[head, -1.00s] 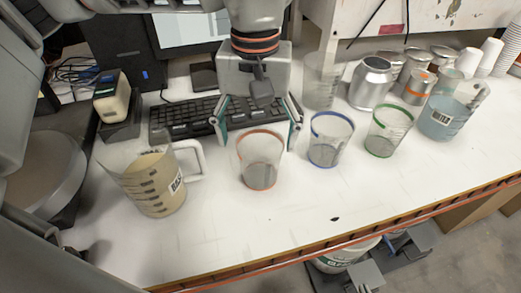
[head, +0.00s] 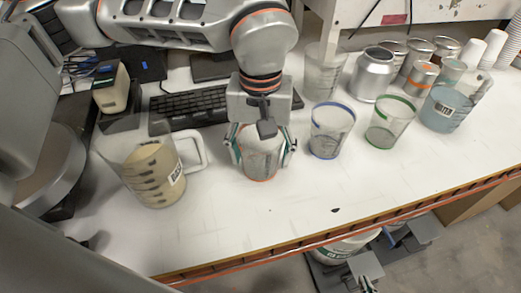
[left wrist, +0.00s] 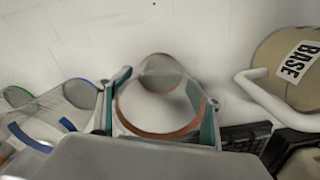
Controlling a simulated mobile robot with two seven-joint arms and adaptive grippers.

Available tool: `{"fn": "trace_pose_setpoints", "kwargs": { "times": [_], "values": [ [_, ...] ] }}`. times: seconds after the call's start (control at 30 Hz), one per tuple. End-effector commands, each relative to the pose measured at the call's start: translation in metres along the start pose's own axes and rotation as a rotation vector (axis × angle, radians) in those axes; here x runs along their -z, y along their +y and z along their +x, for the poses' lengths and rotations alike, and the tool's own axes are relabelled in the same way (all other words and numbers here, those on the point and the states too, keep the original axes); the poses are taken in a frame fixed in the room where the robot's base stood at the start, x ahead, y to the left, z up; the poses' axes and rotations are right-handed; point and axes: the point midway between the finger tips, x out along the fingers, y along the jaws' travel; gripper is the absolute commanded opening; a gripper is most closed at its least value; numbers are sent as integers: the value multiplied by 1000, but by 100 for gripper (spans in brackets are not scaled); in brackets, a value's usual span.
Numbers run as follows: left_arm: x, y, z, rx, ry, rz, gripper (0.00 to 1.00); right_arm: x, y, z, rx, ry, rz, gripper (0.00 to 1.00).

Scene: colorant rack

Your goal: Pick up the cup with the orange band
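The clear cup with the orange band (head: 262,165) stands on the white table in the head view, left of the blue-banded cup. My left gripper (head: 262,152) points down around it, with one finger on each side. In the left wrist view the cup's orange rim (left wrist: 160,134) lies between the two teal-padded fingers (left wrist: 160,108), which appear to press against its sides. The gripper body hides part of the cup's top in the head view. The cup looks upright and still on the table.
A blue-banded cup (head: 331,131) and a green-banded cup (head: 389,122) stand to the right. A jug labelled BASE (head: 152,178) stands left, its handle towards the gripper. A keyboard (head: 190,108) lies behind.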

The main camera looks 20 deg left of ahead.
Motion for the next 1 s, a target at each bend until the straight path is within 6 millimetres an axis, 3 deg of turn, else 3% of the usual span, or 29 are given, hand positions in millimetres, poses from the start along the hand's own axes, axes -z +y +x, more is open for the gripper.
{"fn": "trace_pose_setpoints", "kwargs": {
  "times": [0.43,0.63,0.77,1.0],
  "values": [
    [0,0,-1,0,0,0,50,-2,0,0,1,-3,0,0],
    [1,0,-12,-1,3,0,50,-2,0,0,1,-4,1,0],
    [1,1,-31,-3,5,1,50,0,0,-1,1,-3,1,0],
    [1,1,-92,-3,7,-1,50,5,-1,-3,3,2,6,0]
  ]
}}
